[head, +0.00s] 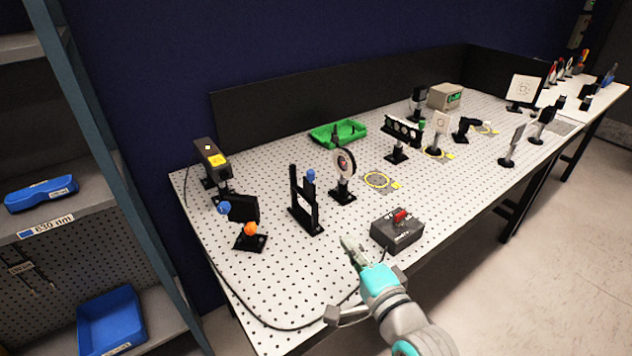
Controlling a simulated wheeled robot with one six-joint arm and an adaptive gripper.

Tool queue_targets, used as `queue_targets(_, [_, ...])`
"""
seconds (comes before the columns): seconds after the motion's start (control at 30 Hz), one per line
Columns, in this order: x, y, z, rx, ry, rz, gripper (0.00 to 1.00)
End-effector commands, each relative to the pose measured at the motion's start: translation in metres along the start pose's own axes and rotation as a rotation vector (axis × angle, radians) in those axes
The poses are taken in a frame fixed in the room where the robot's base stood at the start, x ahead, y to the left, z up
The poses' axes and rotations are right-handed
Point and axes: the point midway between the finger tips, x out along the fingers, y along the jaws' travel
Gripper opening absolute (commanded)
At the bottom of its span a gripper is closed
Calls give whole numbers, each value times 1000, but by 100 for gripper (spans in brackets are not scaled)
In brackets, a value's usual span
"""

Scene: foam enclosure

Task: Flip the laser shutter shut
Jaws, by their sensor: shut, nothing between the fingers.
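A dark laser housing (211,160) with a yellow label stands at the left end of the perforated table. In front of it is a mount with a black plate (243,208), which looks like the shutter. A blue knob (224,208) is at its left and an orange ball (250,229) is below, above a black base (250,243). I cannot tell whether the plate blocks the beam. My gripper (349,243) is shut and empty over the front of the table, well to the right of the shutter and touching nothing that I can see.
A grey control box (397,232) with a red switch sits just right of my gripper. A black upright frame (304,203) and a round optic (344,163) stand behind. A cable (285,328) runs along the front left edge. A green tray (338,132) lies farther back.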

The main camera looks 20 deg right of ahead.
Motion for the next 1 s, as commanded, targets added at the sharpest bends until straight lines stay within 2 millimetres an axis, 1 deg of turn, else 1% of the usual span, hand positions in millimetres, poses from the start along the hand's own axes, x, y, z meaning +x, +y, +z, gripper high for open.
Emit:
queue_targets(0.03, [6,-10,-2,22,-4,-10,0])
queue_targets(0.1, [11,-19,-4,51,-10,-16,0])
queue_targets(0.2, [17,-28,-5,82,-18,-22,0])
queue_targets(0.3, [19,-33,-6,98,-23,-23,0])
queue_targets(0.77, [23,-34,-6,103,-24,-24,0])
queue_targets(0.87, [31,-35,-5,102,-25,-24,0])
queue_targets(1.0, [52,-36,-4,102,-26,-25,0])
